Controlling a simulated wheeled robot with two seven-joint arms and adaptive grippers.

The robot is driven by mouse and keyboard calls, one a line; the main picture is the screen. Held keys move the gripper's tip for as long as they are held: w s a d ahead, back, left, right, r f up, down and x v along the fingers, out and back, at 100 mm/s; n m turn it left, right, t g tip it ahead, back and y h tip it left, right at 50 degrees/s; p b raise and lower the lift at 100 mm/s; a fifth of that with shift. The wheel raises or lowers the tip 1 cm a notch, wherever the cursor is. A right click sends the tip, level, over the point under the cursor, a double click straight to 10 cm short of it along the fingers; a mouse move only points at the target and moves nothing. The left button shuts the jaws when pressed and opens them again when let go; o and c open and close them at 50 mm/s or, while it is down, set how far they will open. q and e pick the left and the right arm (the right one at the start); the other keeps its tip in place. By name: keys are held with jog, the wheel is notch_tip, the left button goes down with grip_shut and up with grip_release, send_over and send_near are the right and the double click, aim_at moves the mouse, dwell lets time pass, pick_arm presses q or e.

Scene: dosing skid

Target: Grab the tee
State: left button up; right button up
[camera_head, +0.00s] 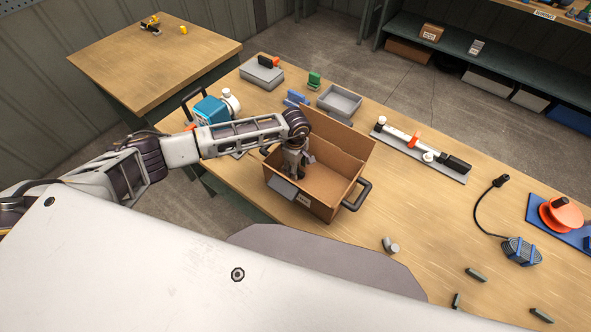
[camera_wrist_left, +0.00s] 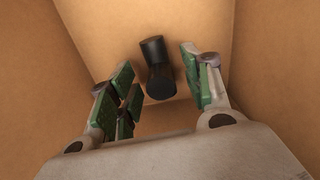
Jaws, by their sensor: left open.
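A dark fitting made of joined cylinders, which looks like the tee (camera_wrist_left: 157,78), lies inside the cardboard box in the left wrist view. My left gripper (camera_wrist_left: 158,64) is open, with green-padded fingers on both sides of the fitting. A gap shows on each side, and I cannot tell how far below the fingertips it lies. In the head view my left gripper (camera_head: 294,172) reaches down into the open cardboard box (camera_head: 338,188), and the fitting is hidden there. My right gripper is not in view.
A pipe assembly (camera_head: 422,150) lies to the right. A small grey fitting (camera_head: 390,245) sits on the wooden table (camera_head: 430,215) in front.

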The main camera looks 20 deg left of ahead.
pick_arm(q)
jog(key=shift+c, duration=0.5)
jog(key=c, duration=1)
jog(key=shift+r, duration=0.1)
notch_tip(320, 180, up, 8)
jog(key=shift+r+b, duration=0.25)
jog(key=shift+b, duration=0.45)
jog(key=shift+r, duration=0.65)
